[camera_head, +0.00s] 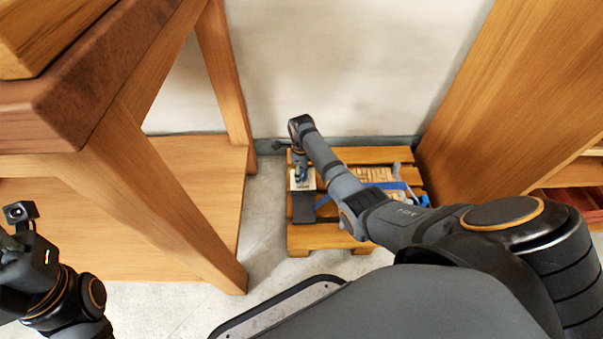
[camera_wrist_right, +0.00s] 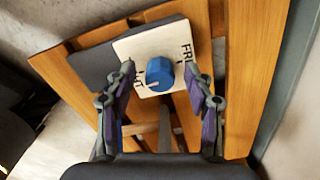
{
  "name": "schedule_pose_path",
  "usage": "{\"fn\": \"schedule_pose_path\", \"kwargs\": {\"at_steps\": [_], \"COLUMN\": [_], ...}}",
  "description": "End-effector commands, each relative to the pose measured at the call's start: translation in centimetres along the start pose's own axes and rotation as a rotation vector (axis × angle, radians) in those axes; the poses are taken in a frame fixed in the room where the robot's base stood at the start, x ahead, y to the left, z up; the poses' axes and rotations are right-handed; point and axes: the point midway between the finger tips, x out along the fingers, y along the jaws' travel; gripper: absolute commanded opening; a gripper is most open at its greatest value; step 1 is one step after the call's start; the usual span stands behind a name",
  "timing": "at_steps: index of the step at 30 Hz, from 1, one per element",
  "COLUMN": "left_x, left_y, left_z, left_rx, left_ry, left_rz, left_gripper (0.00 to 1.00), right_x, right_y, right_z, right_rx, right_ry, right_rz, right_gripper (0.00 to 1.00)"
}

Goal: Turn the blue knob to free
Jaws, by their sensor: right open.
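The blue knob (camera_wrist_right: 160,74) sits on a pale plate (camera_wrist_right: 128,49) with dark lettering, partly readable as "FR" on one side. A short white mark shows on the knob's face. My right gripper (camera_wrist_right: 161,78) is open, with one finger on each side of the knob and a gap on both sides in the right wrist view. In the head view the pale plate (camera_head: 309,185) shows on the slatted wooden pallet, and my right arm partly hides the knob. On the left, my left arm's wrist shows; its fingers are out of frame.
The wooden pallet (camera_head: 322,237) stands on the floor by the wall. A dark grey block (camera_head: 303,208) and blue straps (camera_head: 384,186) lie on it. A wooden table leg (camera_head: 165,195) stands to the left and a wooden cabinet (camera_head: 500,100) to the right.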

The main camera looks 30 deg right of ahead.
Motion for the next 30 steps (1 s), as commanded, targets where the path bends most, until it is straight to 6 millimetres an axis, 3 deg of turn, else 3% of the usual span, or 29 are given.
{"fn": "schedule_pose_path", "kwargs": {"at_steps": [2, 13, 22, 30], "left_x": [0.0, 0.0, 0.7, 2.8], "left_y": [0.0, 0.0, -0.1, -0.6], "left_z": [0.0, -0.1, -0.1, -0.4], "left_rx": [0.000, 0.000, -0.001, -0.008], "left_ry": [0.001, 0.002, 0.003, 0.010], "left_rz": [0.000, -0.001, -0.004, -0.015], "left_gripper": [0.40, 0.40, 0.40, 0.40], "right_x": [0.0, 0.0, -0.2, -0.6], "right_y": [0.0, 0.0, 0.1, 0.1], "right_z": [0.0, 0.0, 0.0, 0.0], "right_rx": [0.000, 0.000, -0.032, -0.190], "right_ry": [0.000, 0.000, 0.001, 0.001], "right_rz": [0.000, 0.001, 0.002, 0.003], "right_gripper": [0.52, 0.02, 0.00, 0.00]}}
